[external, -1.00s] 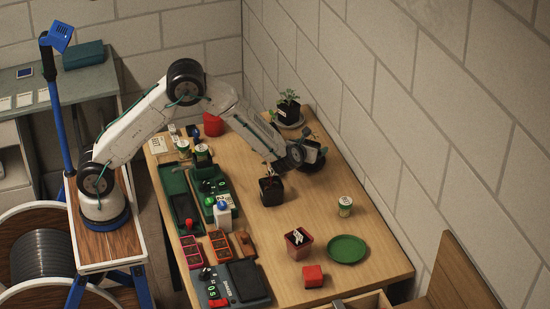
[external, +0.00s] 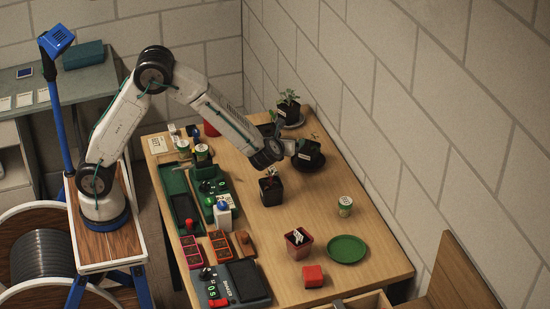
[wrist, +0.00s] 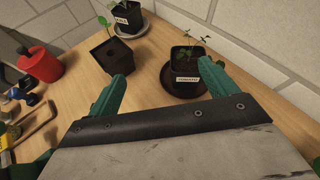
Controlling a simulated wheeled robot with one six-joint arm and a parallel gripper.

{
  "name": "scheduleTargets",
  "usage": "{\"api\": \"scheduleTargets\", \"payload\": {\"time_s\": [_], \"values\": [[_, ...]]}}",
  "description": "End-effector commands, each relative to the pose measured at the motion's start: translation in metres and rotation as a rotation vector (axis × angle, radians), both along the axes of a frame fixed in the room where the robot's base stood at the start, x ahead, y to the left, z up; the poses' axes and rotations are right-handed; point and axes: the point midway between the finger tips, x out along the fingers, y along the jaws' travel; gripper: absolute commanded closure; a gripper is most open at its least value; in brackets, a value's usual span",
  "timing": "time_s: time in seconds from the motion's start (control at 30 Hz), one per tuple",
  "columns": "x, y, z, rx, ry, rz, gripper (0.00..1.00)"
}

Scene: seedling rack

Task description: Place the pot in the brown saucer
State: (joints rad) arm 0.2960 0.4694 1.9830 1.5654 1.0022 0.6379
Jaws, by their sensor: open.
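A black pot (external: 307,149) with a small green seedling and a pale label stands upright in the brown saucer (external: 309,162). In the wrist view the pot (wrist: 185,79) rests within the dark brown rim of the saucer (wrist: 164,84). My gripper (external: 287,148) is open and empty just left of this pot in the external view. In the wrist view its green fingers (wrist: 164,72) are spread, with the pot beyond them, nearer the right finger. A gap to the pot shows there. The saucer's near edge is partly hidden by the pot.
Another black seedling pot (external: 270,191) stands mid-table. A further pot (external: 289,109) stands on a grey saucer at the back. A dark square pot (wrist: 110,55) and a red container (wrist: 41,64) are left in the wrist view. A green saucer (external: 347,249) lies at the front right.

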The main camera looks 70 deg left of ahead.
Motion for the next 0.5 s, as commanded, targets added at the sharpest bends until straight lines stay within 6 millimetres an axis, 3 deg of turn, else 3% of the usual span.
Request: {"api": "scheduleTargets", "payload": {"time_s": [0.03, 0.2, 0.33, 0.5], "values": [[-0.019, 0.016, 0.023, -0.058, -0.045, 0.084, 0.15], [-0.105, 0.062, 0.075, -0.302, -0.195, 0.425, 0.15], [-0.177, 0.081, 0.1, -0.493, -0.304, 0.684, 0.15], [-0.269, 0.086, 0.115, -0.743, -0.429, 1.013, 0.15]]}}
